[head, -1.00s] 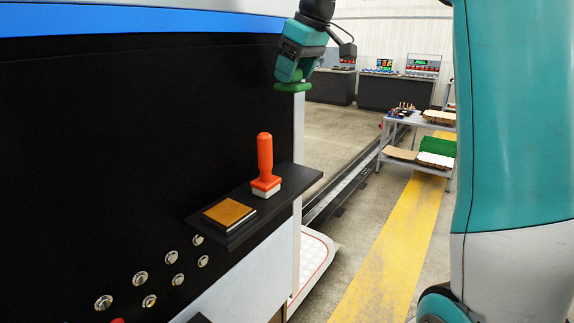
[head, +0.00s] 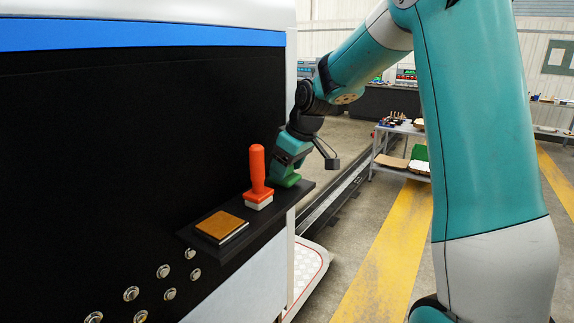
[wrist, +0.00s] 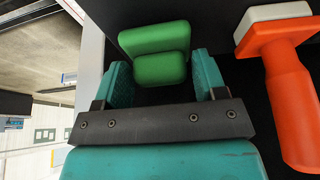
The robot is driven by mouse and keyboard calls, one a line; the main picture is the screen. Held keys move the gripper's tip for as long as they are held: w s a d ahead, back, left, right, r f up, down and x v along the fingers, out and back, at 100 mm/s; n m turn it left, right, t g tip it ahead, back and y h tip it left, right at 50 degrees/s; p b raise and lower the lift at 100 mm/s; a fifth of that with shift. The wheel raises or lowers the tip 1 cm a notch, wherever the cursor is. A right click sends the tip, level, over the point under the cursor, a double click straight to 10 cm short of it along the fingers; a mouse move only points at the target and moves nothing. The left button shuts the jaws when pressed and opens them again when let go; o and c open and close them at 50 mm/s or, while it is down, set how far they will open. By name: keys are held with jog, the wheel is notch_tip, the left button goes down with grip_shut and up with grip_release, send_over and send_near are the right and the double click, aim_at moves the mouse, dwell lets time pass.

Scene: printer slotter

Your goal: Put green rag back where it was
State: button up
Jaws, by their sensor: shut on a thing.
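My gripper (head: 281,170) points down at the far end of the black shelf (head: 262,226) and is shut on the green rag (head: 288,181). In the wrist view, the green rag (wrist: 158,56) is a thick, block-like piece between the two teal fingers of my gripper (wrist: 162,76). The rag is at or just above the shelf surface; I cannot tell whether it touches. The gripper hides part of the rag in the head view.
An orange-handled stamp (head: 257,175) stands upright on the shelf close beside the gripper; it also shows in the wrist view (wrist: 290,95). A brown-topped pad (head: 222,226) lies at the near end. A black machine panel (head: 120,150) backs the shelf.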

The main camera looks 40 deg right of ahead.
jog(key=shift+f, duration=0.3)
jog(key=shift+f, duration=0.2)
jog(key=o, duration=0.9)
jog(key=shift+r, duration=0.1)
jog(key=shift+r, duration=0.1)
jog(key=b+v, duration=0.2)
jog(key=v, duration=1)
